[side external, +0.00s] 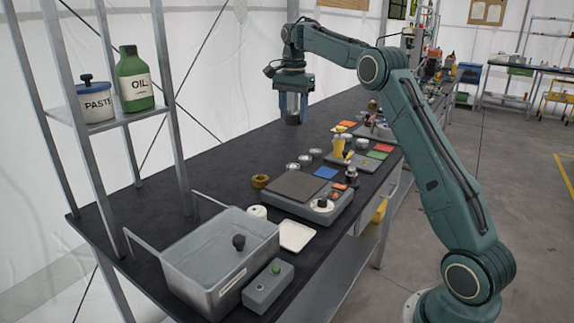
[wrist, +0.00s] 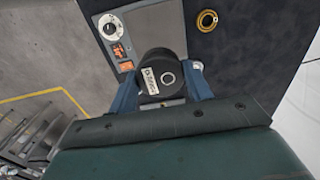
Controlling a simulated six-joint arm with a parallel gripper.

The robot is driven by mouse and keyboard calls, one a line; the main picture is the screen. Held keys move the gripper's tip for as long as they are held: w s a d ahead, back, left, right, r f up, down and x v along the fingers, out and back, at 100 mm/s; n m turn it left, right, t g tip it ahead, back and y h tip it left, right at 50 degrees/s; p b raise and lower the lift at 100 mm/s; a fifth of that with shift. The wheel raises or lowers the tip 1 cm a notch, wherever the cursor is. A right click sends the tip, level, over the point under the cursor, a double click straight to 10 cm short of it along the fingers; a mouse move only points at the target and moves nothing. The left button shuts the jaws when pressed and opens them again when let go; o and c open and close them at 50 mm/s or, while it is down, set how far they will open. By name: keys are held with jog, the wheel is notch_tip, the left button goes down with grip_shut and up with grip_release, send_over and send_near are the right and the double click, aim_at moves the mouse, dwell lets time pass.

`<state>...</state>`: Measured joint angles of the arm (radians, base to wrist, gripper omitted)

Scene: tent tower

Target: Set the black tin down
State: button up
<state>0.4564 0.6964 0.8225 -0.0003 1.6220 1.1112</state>
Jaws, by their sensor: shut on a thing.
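The black tin (wrist: 162,72) is dark and round with a pale label, and it sits between the fingers of my gripper (wrist: 164,92) in the wrist view. In the side view my gripper (side external: 292,106) points down over the black bench (side external: 235,143), toward its far side. The tin (side external: 292,118) shows as a small dark shape at the fingertips. From this angle it seems to be held above the bench, but the exact gap is hard to tell.
A grey scale-like device with a dial (side external: 321,205) stands near the middle. A metal basin (side external: 215,255) and a shelf with an oil bottle (side external: 136,80) stand at the left.

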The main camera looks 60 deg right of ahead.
aim_at(297, 184)
jog(key=shift+s+d+r, duration=0.15)
jog(key=shift+s+d, duration=0.35)
jog(key=shift+s, duration=0.1)
jog(key=shift+f, duration=10)
jog(key=shift+f, duration=0.1)
jog(key=o, duration=1)
notch_tip(297, 184, up, 12)
jog(key=shift+r, duration=0.15)
jog(key=shift+a, duration=0.1)
